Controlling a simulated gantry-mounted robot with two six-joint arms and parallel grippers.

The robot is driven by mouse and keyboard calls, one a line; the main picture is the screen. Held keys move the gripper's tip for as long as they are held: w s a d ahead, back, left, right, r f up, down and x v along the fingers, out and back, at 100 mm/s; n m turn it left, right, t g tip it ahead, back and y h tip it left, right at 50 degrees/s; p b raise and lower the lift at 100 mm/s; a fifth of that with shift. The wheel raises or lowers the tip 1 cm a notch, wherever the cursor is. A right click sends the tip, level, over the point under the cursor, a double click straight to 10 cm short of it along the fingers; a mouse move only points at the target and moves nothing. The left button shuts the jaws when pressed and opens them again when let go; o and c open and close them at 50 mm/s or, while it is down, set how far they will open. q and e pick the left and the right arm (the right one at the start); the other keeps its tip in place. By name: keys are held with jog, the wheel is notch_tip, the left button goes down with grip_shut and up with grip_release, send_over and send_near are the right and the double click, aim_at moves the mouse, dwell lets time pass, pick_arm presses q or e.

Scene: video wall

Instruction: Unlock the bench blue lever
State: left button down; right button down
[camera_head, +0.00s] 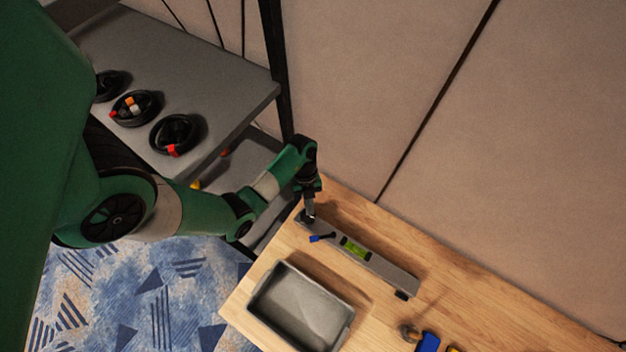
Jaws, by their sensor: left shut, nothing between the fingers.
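The blue lever (321,238) is a small blue handle at the left end of a grey bar-like fixture (390,273) on the wooden bench (452,287). A green patch (355,248) shows on the fixture, to the right of the lever. My left gripper (309,216) is shut and empty. It points down at the fixture's left end, just above and left of the lever in the picture. Whether its fingertips touch the fixture cannot be told. My right gripper is out of view.
A grey tray (262,304) lies on the bench in front of the fixture. A blue-handled tool (428,342) is at the bottom edge. A grey shelf (205,68) with several black bowls stands at upper left. A beige wall (390,80) rises behind the bench.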

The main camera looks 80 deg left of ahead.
aim_at(323, 237)
pick_arm(q)
jog(key=b+x, duration=0.3)
jog(key=x, duration=0.6)
jog(key=shift+d+f, duration=0.1)
jog(key=shift+f, duration=0.15)
jog(key=shift+d+f, duration=0.1)
jog(key=shift+f, duration=0.15)
jog(key=shift+r, duration=0.1)
